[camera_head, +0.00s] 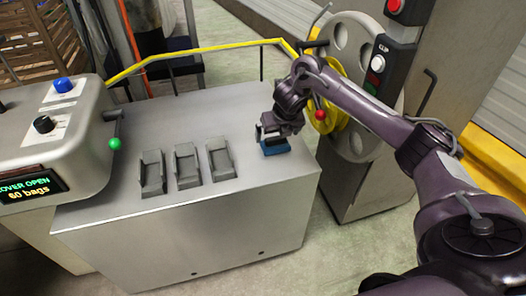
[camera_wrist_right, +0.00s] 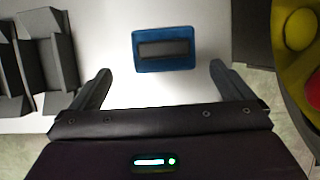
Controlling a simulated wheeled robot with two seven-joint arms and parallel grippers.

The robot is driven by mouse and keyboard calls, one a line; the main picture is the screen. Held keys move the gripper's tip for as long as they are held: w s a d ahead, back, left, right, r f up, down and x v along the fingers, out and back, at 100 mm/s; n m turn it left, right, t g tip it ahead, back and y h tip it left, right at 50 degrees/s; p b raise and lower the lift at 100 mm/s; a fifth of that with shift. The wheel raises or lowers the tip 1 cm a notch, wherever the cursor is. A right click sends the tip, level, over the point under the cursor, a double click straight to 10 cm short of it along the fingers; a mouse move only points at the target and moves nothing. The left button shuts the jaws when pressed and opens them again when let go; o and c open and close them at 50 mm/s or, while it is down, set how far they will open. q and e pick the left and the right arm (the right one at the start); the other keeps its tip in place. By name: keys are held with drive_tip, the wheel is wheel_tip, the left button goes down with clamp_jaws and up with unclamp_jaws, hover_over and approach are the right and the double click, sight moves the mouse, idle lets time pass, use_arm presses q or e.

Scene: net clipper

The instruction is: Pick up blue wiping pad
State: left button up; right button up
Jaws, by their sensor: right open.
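The blue wiping pad (camera_head: 275,147) lies on the grey metal table at its right part. It is a blue block with a dark strip on top. In the right wrist view the pad (camera_wrist_right: 164,63) lies ahead of the fingers, roughly centred between them. My right gripper (camera_head: 272,133) is above the pad in the head view and hides part of it. In the right wrist view my right gripper (camera_wrist_right: 155,85) is open, with nothing between its fingers. My left gripper is not in view.
Grey holders (camera_head: 186,167) stand on the table (camera_head: 110,205) left of the pad. A machine with a display (camera_head: 30,190) is at the left. Bare tabletop surrounds the pad.

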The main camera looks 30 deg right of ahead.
sight(276, 138)
drive_tip(key=x, duration=0.7)
drive_tip(key=shift+w+d, duration=0.3)
drive_tip(key=shift+d, duration=0.1)
drive_tip(key=c, duration=0.8)
